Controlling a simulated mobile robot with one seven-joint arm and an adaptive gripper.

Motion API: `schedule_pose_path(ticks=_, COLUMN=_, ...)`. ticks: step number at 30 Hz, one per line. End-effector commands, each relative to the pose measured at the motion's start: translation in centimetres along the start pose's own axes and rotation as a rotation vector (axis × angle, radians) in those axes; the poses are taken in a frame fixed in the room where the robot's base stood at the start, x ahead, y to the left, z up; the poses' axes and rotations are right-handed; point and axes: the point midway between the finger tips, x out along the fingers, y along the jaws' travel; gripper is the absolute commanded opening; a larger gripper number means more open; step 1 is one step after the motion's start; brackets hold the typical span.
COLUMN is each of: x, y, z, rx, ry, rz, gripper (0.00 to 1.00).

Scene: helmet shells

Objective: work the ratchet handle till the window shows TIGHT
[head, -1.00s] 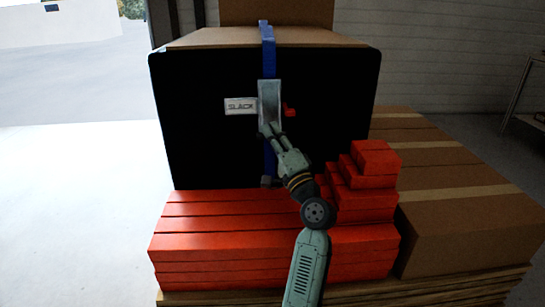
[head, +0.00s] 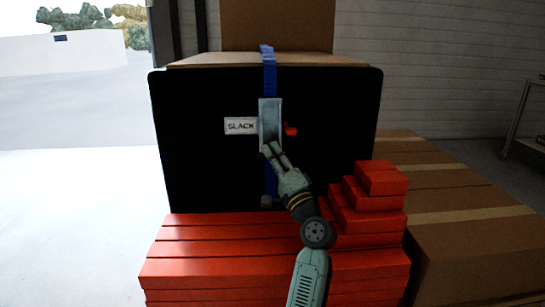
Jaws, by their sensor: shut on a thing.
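The ratchet handle (head: 269,121) is a pale grey-blue metal piece on a blue strap (head: 268,72) that runs down the front of a black panel (head: 205,155). A white window label (head: 240,126) left of the handle reads SLACK. A small red tab (head: 291,130) sticks out at the handle's right. My gripper (head: 270,149) is shut on the lower end of the ratchet handle, reaching up from below. The fingertips partly cover that end. The handle lies roughly upright along the strap.
Red boxes (head: 200,240) are stacked below the panel, with smaller red ones (head: 375,190) stepped up right of my arm. Brown cartons (head: 470,225) stand at the right. A cardboard box (head: 280,25) is behind. Open floor lies at the left.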

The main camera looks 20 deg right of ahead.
Motion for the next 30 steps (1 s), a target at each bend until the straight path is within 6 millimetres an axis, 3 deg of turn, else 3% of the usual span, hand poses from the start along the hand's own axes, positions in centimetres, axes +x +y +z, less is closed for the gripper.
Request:
schedule_pose_path(ticks=3, x=0.1, y=0.3, z=0.0, rx=0.001, ry=0.000, rz=0.006, gripper=0.00)
schedule_pose_path(ticks=4, x=0.1, y=0.3, z=0.1, rx=0.001, ry=0.000, rz=0.006, gripper=0.17)
schedule_pose_path(ticks=12, x=0.0, y=0.1, z=0.1, rx=0.001, ry=-0.001, rz=0.003, gripper=0.35)
schedule_pose_path(ticks=23, x=0.2, y=-0.3, z=0.0, rx=-0.001, ry=-0.001, rz=-0.001, gripper=0.36)
schedule_pose_path(ticks=30, x=1.9, y=-3.9, z=-0.7, rx=-0.004, ry=-0.001, rz=-0.007, gripper=0.36)
